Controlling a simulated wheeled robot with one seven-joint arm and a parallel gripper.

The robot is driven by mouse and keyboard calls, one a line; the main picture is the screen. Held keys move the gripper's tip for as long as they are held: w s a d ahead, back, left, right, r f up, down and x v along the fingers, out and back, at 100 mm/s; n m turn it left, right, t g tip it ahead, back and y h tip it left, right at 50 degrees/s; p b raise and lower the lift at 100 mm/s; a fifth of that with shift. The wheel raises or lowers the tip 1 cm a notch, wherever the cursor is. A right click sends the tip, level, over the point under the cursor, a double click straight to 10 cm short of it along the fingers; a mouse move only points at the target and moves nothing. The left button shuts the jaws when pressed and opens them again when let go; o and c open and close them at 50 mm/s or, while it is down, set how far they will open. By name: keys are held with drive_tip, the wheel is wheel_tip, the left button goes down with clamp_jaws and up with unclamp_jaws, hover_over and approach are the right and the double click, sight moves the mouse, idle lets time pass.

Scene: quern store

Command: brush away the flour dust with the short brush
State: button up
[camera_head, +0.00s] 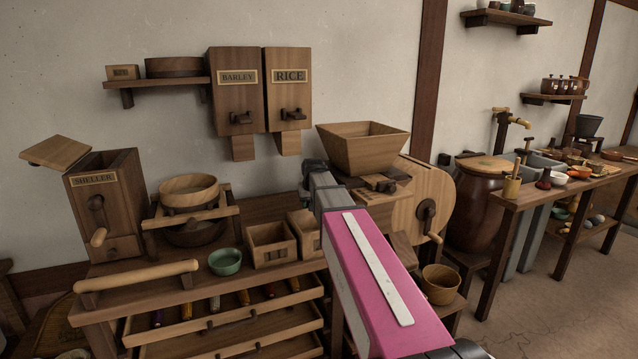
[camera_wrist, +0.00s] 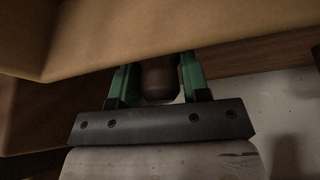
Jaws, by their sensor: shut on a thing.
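My gripper's green fingers (camera_wrist: 157,82) show in the wrist view. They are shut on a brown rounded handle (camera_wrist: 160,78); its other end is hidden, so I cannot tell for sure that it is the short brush. In the head view my pink arm reaches toward the mill, and the fingers and the held thing are hidden beside the wooden hopper (camera_head: 362,147). Broad tan wooden faces (camera_wrist: 120,35) stand close ahead of the fingers in the wrist view. I cannot make out flour dust in either view.
The mill's round wooden side (camera_head: 412,195) and crank (camera_head: 427,211) are right of my arm. Two small wooden boxes, one a left box (camera_head: 271,246), and a green bowl (camera_head: 225,262) stand on the bench. BARLEY (camera_head: 237,95) and RICE (camera_head: 289,95) bins hang above.

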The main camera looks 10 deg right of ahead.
drive_tip(key=shift+w+d, duration=0.15)
drive_tip(key=shift+d, duration=0.65)
drive_tip(key=shift+w+d+r, duration=0.1)
drive_tip(key=shift+d+r, duration=0.05)
drive_tip(key=shift+d, duration=0.15)
drive_tip(key=shift+a+r, duration=0.15)
drive_tip(key=shift+r, duration=3.75)
